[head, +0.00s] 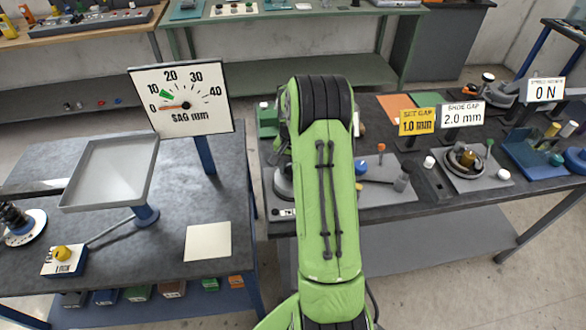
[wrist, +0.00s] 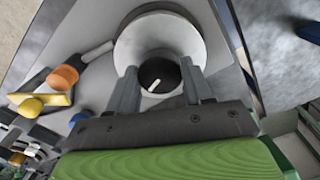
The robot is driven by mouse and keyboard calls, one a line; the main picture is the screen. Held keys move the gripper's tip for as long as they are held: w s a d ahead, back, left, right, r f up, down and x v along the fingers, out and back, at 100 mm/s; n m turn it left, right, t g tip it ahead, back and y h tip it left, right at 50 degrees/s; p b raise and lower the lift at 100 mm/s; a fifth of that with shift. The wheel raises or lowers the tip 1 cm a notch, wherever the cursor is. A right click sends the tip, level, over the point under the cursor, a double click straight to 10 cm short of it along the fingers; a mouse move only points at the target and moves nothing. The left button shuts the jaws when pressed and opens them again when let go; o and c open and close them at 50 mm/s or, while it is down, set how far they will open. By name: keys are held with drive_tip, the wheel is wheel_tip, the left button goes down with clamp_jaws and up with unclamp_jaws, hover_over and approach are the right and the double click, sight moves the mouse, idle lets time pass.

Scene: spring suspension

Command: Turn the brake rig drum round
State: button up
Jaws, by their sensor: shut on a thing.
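In the wrist view, a pale grey round drum (wrist: 200,32) lies below my gripper (wrist: 159,68). A black round knob (wrist: 150,68) with a white line stands at its middle. My gripper's two fingers are on either side of the knob and shut on it. In the head view, my green arm hides my gripper and most of the work there. A grey round base (head: 282,184) shows partly at the arm's left edge; I cannot tell for sure that it is the same drum.
Beside the drum are an orange knob (wrist: 67,77) and a yellow part (wrist: 31,107). The right bench has a "SHOE GAP 2.0 mm" sign (head: 463,114) and a yellow "SET GAP 1.0 mm" sign (head: 417,122). A sag dial (head: 190,105) and grey tray (head: 112,170) stand on the left bench.

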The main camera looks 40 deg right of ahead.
drive_tip(key=m, duration=0.5)
drive_tip(key=shift+r+b, duration=0.1)
drive_tip(key=shift+b, duration=0.2)
drive_tip(key=shift+m, duration=0.3)
drive_tip(key=o, duration=1)
drive_tip(key=shift+o, duration=0.2)
wheel_tip(320, 180, up, 16)
drive_tip(key=p, duration=0.2)
drive_tip(key=shift+f, duration=0.2)
